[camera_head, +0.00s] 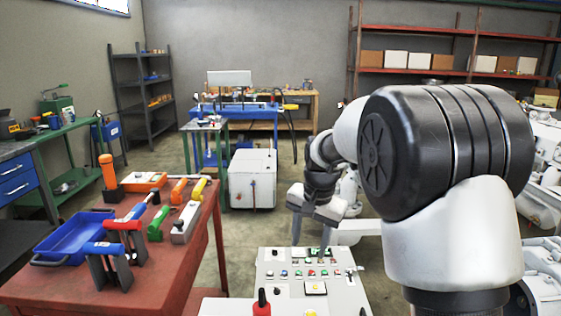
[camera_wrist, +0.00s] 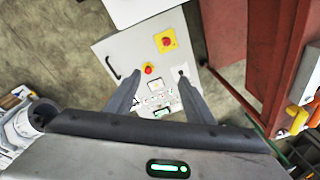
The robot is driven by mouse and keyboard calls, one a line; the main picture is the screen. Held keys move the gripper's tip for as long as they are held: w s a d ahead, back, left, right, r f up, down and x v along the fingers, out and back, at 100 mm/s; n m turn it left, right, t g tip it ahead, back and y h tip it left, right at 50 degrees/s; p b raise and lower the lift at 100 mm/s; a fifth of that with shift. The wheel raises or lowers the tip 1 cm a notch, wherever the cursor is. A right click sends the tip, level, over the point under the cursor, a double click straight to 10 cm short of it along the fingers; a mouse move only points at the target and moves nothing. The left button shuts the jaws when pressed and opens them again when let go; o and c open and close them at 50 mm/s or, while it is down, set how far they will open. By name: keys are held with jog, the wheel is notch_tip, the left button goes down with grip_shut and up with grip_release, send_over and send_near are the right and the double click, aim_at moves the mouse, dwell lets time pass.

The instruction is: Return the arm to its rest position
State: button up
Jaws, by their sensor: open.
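My gripper (camera_head: 310,240) hangs above a light grey control panel (camera_head: 270,270) in the head view, with its fingers pointing down. The large arm link in the foreground is mine and covers much of the right side. In the wrist view my gripper (camera_wrist: 158,80) has its two fingers spread apart, with nothing held between them. The control panel (camera_wrist: 110,50) lies beyond the fingertips there, with a red knob, a yellow plate with a red button and rows of small buttons. I cannot tell the exact gap between fingertips and panel.
A red table (camera_head: 170,265) on the left holds a blue tray (camera_head: 73,236) and several tools. A white cabinet (camera_head: 252,179) stands behind the panel. A blue workbench (camera_head: 235,114) and shelves stand at the back. Bare floor (camera_head: 240,232) shows between table and panel.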

jog(key=s+d+r+n+t, duration=0.1)
jog(key=s+d+r+n, duration=0.1)
jog(key=s+r, duration=0.55)
jog(key=s+d+r+n+t, duration=0.1)
jog(key=s+d+n, duration=0.1)
jog(key=s, duration=0.9)
jog(key=s+d+n+t, duration=0.2)
jog(key=s+d, duration=0.1)
jog(key=s, duration=0.9)
notch_tip(320, 180, up, 24)
jog(key=p, duration=2.3)
jog(key=shift+w+h+p, duration=0.35)
jog(key=shift+w+h, duration=0.05)
jog(key=shift+a, duration=0.1)
